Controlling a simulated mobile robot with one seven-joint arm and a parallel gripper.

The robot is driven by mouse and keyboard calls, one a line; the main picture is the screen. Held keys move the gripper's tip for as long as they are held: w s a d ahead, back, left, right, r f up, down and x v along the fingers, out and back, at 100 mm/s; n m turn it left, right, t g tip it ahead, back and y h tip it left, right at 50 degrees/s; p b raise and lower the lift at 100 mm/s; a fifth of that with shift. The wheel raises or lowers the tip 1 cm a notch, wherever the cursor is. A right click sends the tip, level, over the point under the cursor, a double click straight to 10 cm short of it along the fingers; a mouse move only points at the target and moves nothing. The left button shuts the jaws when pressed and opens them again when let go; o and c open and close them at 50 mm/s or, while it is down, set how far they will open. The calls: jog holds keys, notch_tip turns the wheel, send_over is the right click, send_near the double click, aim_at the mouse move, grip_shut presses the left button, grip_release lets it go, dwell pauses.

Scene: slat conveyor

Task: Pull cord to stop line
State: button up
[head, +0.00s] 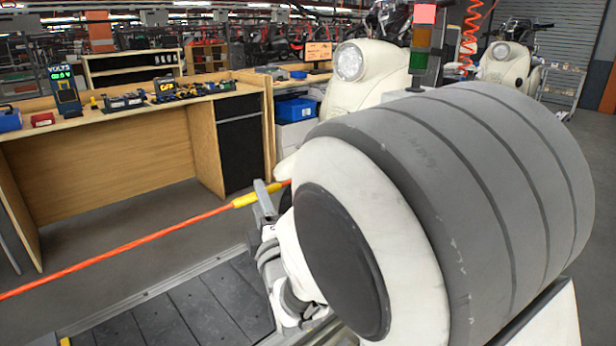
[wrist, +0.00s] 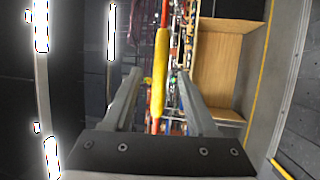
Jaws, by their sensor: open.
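An orange cord (head: 130,249) runs from the left edge of the head view up to my gripper. A yellow sleeve (head: 245,200) sits on the cord at the gripper. My gripper (head: 266,196) is open, its fingers at the sleeve. In the wrist view, the yellow sleeve (wrist: 160,75) lies lengthwise between the two open fingers, with dark gaps on both sides. Whether it is fully within the fingers' depth cannot be told. My arm hides the cord's far side in the head view.
A slat conveyor (head: 180,315) lies below the cord. A wooden workbench (head: 110,115) with tools stands at the back left. A cream scooter (head: 365,75) and a signal light with a bright red top (head: 425,14) stand behind my arm. Grey floor lies between bench and conveyor.

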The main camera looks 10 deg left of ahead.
jog(key=x, duration=0.5)
jog(key=shift+w+a+r, duration=0.1)
jog(key=shift+w, duration=0.2)
grip_shut()
dwell(1.2)
